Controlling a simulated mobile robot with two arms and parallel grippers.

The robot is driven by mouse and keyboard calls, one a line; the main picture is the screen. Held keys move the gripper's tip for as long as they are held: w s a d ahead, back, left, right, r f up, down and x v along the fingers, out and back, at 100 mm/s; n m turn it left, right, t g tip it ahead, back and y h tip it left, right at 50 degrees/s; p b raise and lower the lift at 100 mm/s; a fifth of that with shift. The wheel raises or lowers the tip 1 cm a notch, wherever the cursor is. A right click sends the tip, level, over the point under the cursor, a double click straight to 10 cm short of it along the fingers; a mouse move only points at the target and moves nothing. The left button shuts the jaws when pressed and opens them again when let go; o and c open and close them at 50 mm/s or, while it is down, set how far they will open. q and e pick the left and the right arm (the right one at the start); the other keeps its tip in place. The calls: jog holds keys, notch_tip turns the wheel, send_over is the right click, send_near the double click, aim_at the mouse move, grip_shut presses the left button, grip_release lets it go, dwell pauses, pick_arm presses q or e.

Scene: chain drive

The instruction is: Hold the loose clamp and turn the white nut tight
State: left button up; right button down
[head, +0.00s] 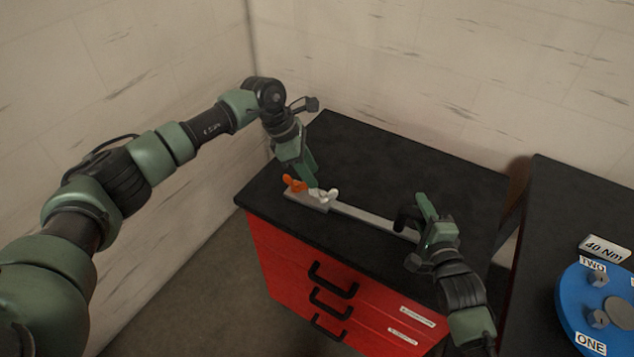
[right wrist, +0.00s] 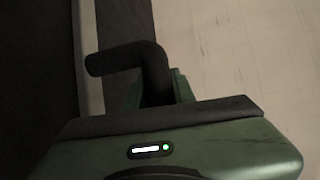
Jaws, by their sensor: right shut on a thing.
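The clamp, a long grey metal bar (head: 370,221), lies along the front of the black cabinet top. A wider grey block (head: 308,203) forms its left end, with an orange wing nut (head: 294,184) and a white wing nut (head: 325,195) on it. A bent black handle (head: 405,217) is at the bar's right end; it also shows in the right wrist view (right wrist: 122,57). My right gripper (head: 424,208) is shut on this handle. My left gripper (head: 312,180) points down just above the nuts, close to the white one. Its finger gap and any contact are unclear.
The black cabinet top (head: 385,160) is clear behind the clamp. Its red drawer front (head: 290,265) has black handles (head: 330,275). At right, another black surface (head: 560,200) carries a blue disc (head: 570,290) and a "40 Nm" sign (head: 604,248). A pale wall (head: 400,60) stands behind.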

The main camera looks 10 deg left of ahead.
aim_at(323, 193)
pick_arm(q)
jog(key=v, duration=0.6)
jog(key=shift+a+r, duration=0.1)
jog(key=d+f+n, duration=0.1)
jog(key=f, duration=0.2)
jog(key=d+f+n, duration=0.1)
jog(key=d+f, duration=0.1)
jog(key=f, duration=0.2)
jog(key=d+f+t, duration=0.1)
jog(key=f, duration=0.3)
jog(key=shift+w+d+f+n, duration=0.1)
jog(key=shift+w+d+n, duration=0.2)
jog(key=shift+n, duration=0.1)
